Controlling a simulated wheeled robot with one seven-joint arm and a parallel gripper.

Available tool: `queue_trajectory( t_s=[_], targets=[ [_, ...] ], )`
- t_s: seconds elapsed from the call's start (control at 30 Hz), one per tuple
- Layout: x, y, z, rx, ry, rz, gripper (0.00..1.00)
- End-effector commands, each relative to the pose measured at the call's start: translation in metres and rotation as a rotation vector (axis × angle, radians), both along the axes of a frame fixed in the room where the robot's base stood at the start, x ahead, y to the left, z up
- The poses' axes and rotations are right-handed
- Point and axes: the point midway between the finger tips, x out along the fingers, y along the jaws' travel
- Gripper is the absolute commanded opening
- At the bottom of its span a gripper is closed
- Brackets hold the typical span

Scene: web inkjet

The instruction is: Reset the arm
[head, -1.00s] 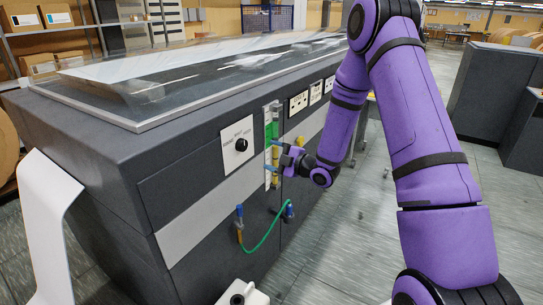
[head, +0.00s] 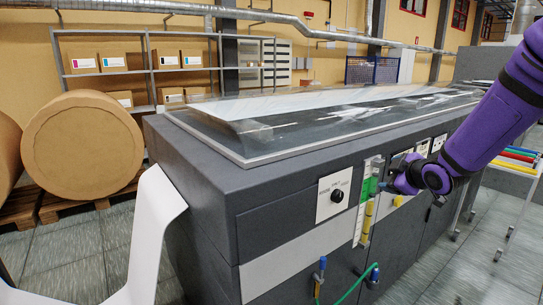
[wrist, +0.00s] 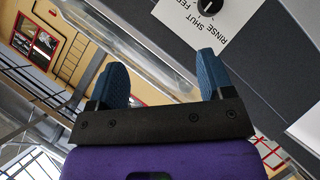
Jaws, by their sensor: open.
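My purple arm (head: 490,120) comes in from the right in the head view. Its gripper (head: 388,187) is in front of the dark printer's front face, just right of the green and yellow strip (head: 367,205); whether it touches anything there cannot be told. In the wrist view the gripper (wrist: 161,82) has its two blue fingers spread wide, with nothing between them. A white dial plate with a black knob (head: 337,196) is left of the strip. The wrist view also shows this plate (wrist: 195,25), lettered "RINSE SHUT FEED", beyond the right finger.
The printer (head: 210,190) fills the middle. A green tube (head: 352,288) with blue-ended fittings hangs low on its front. White paper (head: 155,230) drapes at its left end. Large brown rolls (head: 85,145) and shelves stand behind. A cart with coloured items (head: 515,160) is at right. Floor at lower right is clear.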

Motion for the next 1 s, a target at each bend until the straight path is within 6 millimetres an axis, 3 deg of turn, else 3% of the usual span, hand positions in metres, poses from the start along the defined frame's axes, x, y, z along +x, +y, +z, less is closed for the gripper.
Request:
queue_trajectory(
  t_s=[0.03, 0.2, 0.5, 0.7, 1.0],
  targets=[
    [-0.011, -0.001, 0.015, 0.009, 0.019, -0.041, 0.74],
    [-0.051, -0.007, 0.047, 0.069, 0.114, -0.199, 0.74],
    [-0.142, -0.008, 0.088, 0.230, 0.277, -0.461, 0.74],
    [-0.213, -0.001, 0.103, 0.366, 0.396, -0.614, 0.74],
    [-0.317, 0.017, 0.108, 0.559, 0.588, -0.781, 0.74]
  ],
)
